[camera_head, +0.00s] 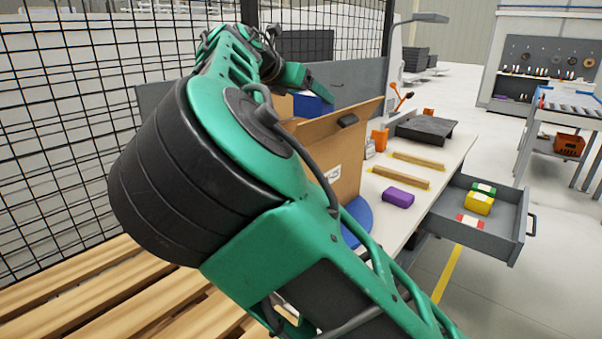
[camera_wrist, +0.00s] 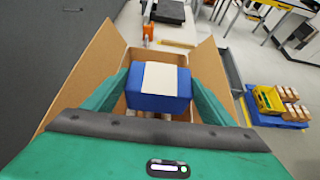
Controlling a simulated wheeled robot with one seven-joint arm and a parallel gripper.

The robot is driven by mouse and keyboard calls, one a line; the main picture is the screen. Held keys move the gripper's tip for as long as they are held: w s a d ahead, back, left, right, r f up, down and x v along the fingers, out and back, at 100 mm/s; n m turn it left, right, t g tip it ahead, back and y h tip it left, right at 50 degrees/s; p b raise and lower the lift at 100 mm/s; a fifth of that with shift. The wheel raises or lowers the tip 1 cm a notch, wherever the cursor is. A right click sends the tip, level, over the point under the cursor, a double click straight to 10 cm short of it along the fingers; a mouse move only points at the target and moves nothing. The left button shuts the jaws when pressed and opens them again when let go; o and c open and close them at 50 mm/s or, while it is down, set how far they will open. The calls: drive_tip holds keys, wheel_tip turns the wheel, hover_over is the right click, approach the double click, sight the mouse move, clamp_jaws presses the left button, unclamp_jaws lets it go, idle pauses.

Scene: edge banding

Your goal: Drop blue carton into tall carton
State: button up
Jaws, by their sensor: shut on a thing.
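A blue carton (camera_wrist: 158,88) with a pale label on top is held between the two green fingers of my gripper (camera_wrist: 158,92) in the wrist view. In the head view, the blue carton (camera_head: 312,104) shows partly behind the tall carton's raised flap. The tall brown carton (camera_head: 340,150) stands open on the workbench, with its flaps spread. In the wrist view, the tall carton (camera_wrist: 92,72) opens beneath and around the blue carton. My gripper is shut on the blue carton, over the opening. The tall carton's inside is mostly hidden.
A purple block (camera_head: 398,197) and two wooden strips (camera_head: 418,161) lie on the workbench (camera_head: 458,150). An open grey drawer (camera_head: 500,229) holds several small boxes. A wire mesh fence (camera_head: 70,100) stands at the left. A dark tray (camera_head: 426,129) sits farther back.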

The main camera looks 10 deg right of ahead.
sight(307, 112)
drive_tip(key=shift+d+f, duration=0.15)
drive_tip(key=shift+f, duration=2.55)
drive_tip(key=shift+s, duration=0.1)
drive_tip(key=o, duration=1.2)
drive_tip(key=v, duration=1)
drive_tip(key=shift+s+a+r, duration=0.1)
drive_tip(key=shift+a, duration=0.25)
